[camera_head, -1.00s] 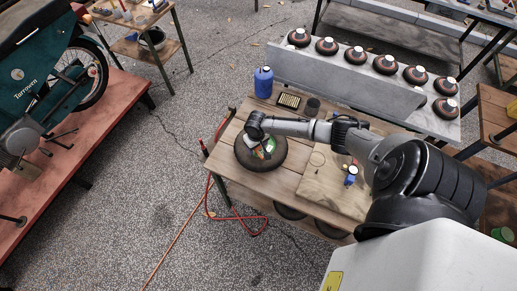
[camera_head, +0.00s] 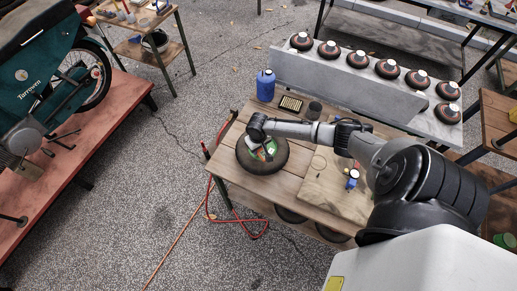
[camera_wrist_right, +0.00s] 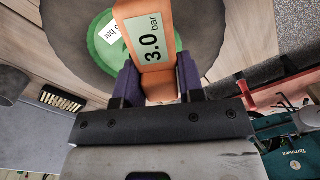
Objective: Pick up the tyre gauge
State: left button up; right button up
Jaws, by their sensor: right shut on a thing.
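The tyre gauge (camera_wrist_right: 152,45) is an orange block with a pale display reading 3.0 bar, seen close up in the right wrist view. My right gripper (camera_wrist_right: 158,88) is shut on it, one dark finger on each side. Behind the gauge lies a dark tyre (camera_wrist_right: 65,35) with a green centre (camera_wrist_right: 103,50) that bears a partly covered "bar" label. In the head view my right gripper (camera_head: 266,150) is over the tyre (camera_head: 252,164) on the wooden table, and the gauge is mostly hidden there. I cannot tell whether the gauge still touches the tyre. My left gripper is not in view.
A red hose (camera_head: 212,215) hangs at the left edge. A motorcycle (camera_head: 45,85) stands far left.

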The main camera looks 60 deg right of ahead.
jog(key=r, duration=0.2)
jog(key=s+r, duration=0.1)
jog(key=r, duration=0.1)
jog(key=shift+s+d, duration=0.15)
jog(key=s+d+r+p, duration=0.1)
jog(key=s+r+p, duration=0.7)
jog(key=s+r, duration=0.2)
jog(key=shift+s+r, duration=0.15)
jog(key=shift+r, duration=0.45)
jog(key=shift+d, duration=0.1)
dwell(0.3)
